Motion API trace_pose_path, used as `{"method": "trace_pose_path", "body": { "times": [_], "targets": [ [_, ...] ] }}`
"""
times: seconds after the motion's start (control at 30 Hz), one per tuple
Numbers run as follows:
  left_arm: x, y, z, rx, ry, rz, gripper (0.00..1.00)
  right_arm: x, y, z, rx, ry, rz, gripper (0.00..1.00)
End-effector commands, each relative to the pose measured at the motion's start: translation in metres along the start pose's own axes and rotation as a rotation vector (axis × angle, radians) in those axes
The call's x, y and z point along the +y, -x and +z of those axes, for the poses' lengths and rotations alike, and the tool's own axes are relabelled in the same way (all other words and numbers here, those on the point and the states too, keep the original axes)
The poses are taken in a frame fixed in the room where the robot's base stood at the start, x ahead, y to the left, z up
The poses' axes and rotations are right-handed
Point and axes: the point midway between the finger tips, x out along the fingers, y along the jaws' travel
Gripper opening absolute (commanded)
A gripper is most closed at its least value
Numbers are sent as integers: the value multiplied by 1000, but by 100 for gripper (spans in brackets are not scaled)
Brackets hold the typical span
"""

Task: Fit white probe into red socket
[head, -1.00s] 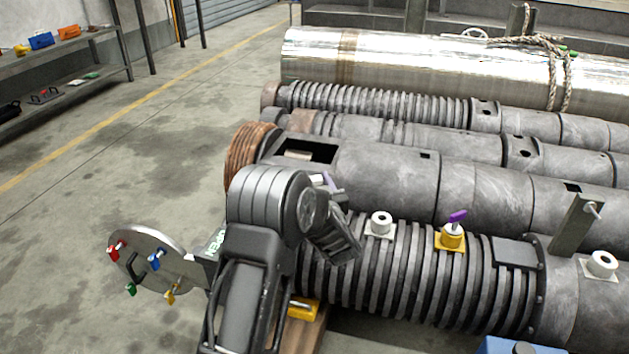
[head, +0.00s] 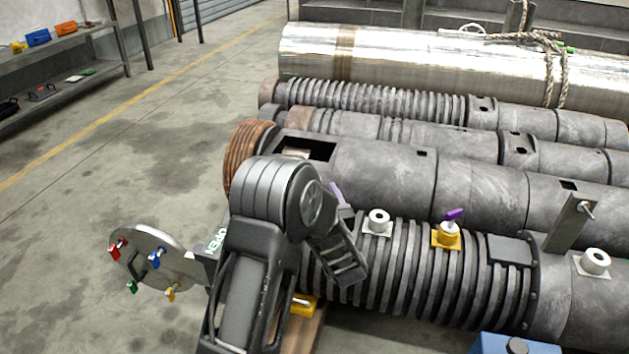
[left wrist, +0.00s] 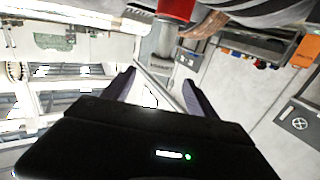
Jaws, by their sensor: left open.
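In the left wrist view a red cylinder (left wrist: 176,10), seemingly the red socket, is cut off by the top edge. A grey-white shaft (left wrist: 164,40) extends from it beyond my fingers; whether this is the white probe I cannot tell. My left gripper (left wrist: 158,82) is open, its two dark purple fingers apart with nothing clearly held between them. In the head view my left arm covers the near barrel's left part, and the red cylinder is hidden. A light purple piece (head: 337,194) beside my wrist looks like a finger. My right gripper is not in view.
The near ribbed barrel (head: 400,265) carries a white socket (head: 379,222), a yellow socket (head: 446,237) with a purple-topped piece, and another white socket (head: 595,262). A disc with coloured handles (head: 150,258) is left of my arm. A blue box (head: 490,344) is at the bottom right.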

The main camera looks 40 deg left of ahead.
Motion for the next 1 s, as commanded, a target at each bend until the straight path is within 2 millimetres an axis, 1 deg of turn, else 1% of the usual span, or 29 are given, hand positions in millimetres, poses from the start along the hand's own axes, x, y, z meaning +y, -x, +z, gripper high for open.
{"method": "trace_pose_path", "body": {
  "times": [0.03,0.1,0.2,1.0],
  "targets": [
    [1,7,-1,-1,0,2,67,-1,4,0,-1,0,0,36],
    [1,12,-1,0,-1,2,67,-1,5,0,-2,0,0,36],
    [0,16,0,0,0,1,67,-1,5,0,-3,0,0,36],
    [0,16,0,0,0,1,67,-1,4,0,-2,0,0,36]
  ]
}}
